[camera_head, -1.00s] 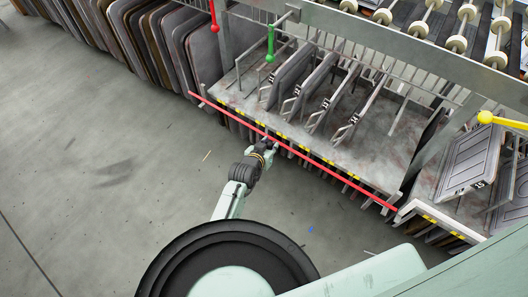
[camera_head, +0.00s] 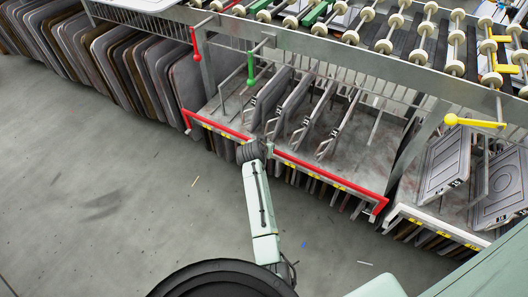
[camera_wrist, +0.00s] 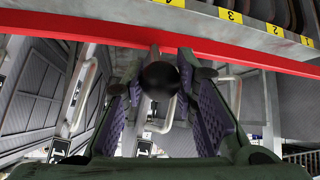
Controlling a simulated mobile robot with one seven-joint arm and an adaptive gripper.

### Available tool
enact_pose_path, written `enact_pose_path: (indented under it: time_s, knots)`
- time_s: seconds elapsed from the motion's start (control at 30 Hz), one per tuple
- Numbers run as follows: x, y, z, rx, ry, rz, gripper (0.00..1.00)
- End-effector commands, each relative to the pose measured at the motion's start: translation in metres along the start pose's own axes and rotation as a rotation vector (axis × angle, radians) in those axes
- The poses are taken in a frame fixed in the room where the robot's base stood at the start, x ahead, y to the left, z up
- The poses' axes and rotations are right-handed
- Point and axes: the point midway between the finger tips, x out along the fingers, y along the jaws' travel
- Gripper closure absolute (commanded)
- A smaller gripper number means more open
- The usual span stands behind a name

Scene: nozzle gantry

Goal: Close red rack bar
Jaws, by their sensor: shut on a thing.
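The red rack bar (camera_head: 330,174) runs along the front of the middle rack shelf (camera_head: 345,160). Its ends bend down at the shelf's corners, and it stands above the yellow number labels. My gripper (camera_head: 264,149) is at the middle of the bar and hides a short stretch of it. In the wrist view the red bar (camera_wrist: 80,31) crosses the top. A black ball knob (camera_wrist: 160,80) sits below the bar's middle. My gripper (camera_wrist: 163,92) is shut on this knob, with a finger on each side.
Several grey plates (camera_head: 290,101) stand upright on the shelf behind the bar. A white bar (camera_head: 440,226) fronts the right rack.

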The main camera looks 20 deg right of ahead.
Motion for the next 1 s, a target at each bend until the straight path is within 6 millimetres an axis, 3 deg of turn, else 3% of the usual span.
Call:
enact_pose_path:
  time_s: [0.2, 0.73, 0.77, 1.0]
  knots:
    - [0.007, -0.003, -0.012, 0.005, -0.042, -0.012, 1.0]
    - [0.011, -0.002, -0.016, 0.01, -0.054, -0.015, 1.0]
    - [0.011, -0.002, -0.016, 0.01, -0.054, -0.015, 0.72]
    - [0.011, -0.001, -0.014, 0.01, -0.058, -0.013, 0.56]
